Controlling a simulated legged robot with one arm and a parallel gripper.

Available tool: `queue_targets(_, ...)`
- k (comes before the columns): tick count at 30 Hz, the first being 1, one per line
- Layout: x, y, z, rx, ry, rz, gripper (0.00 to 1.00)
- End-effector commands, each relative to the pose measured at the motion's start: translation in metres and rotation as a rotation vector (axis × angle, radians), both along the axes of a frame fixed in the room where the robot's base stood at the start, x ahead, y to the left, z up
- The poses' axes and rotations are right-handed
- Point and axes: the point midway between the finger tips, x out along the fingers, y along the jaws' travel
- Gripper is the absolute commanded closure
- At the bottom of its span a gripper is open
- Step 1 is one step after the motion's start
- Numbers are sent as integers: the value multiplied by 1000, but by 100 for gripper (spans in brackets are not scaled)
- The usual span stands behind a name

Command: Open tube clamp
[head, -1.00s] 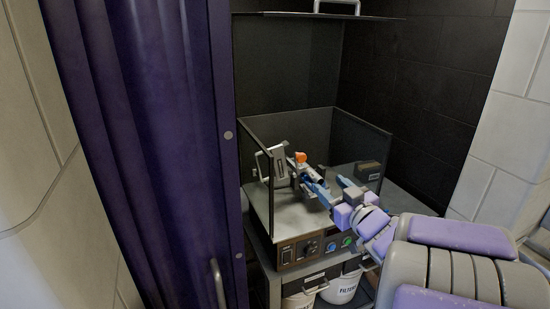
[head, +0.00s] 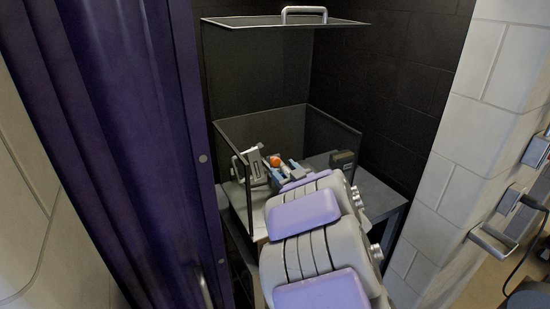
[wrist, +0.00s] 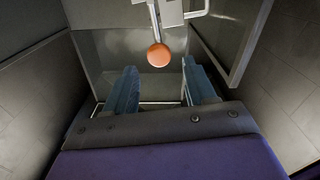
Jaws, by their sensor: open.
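An orange ball knob (head: 272,161) is in the open-topped box, beside a light grey clamp-like part with a handle (head: 253,163). In the wrist view the orange knob (wrist: 159,55) sits on a short pale rod below a grey bracket (wrist: 172,12). My gripper (head: 287,169) reaches into the box close to the knob, partly hidden by my own arm. In the wrist view my gripper (wrist: 159,66) is open, its blue fingers to the left and right of the knob. The knob appears between the fingertips or just beyond them; contact cannot be told. Any tube is not clearly visible.
Dark panels (head: 335,132) wall the box, and a raised lid with a handle (head: 285,22) hangs above it. A small dark block (head: 342,158) stands at the box's right. A purple curtain (head: 110,140) is close on the left; a pale block wall (head: 455,150) is on the right.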

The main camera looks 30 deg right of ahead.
Motion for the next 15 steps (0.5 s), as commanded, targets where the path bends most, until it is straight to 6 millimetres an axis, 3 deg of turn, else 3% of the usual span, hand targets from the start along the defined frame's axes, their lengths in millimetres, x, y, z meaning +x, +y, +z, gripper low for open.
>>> queue_targets(6,37,3,0,-1,-3,2,45)
queue_targets(15,58,3,-1,-1,2,-1,45)
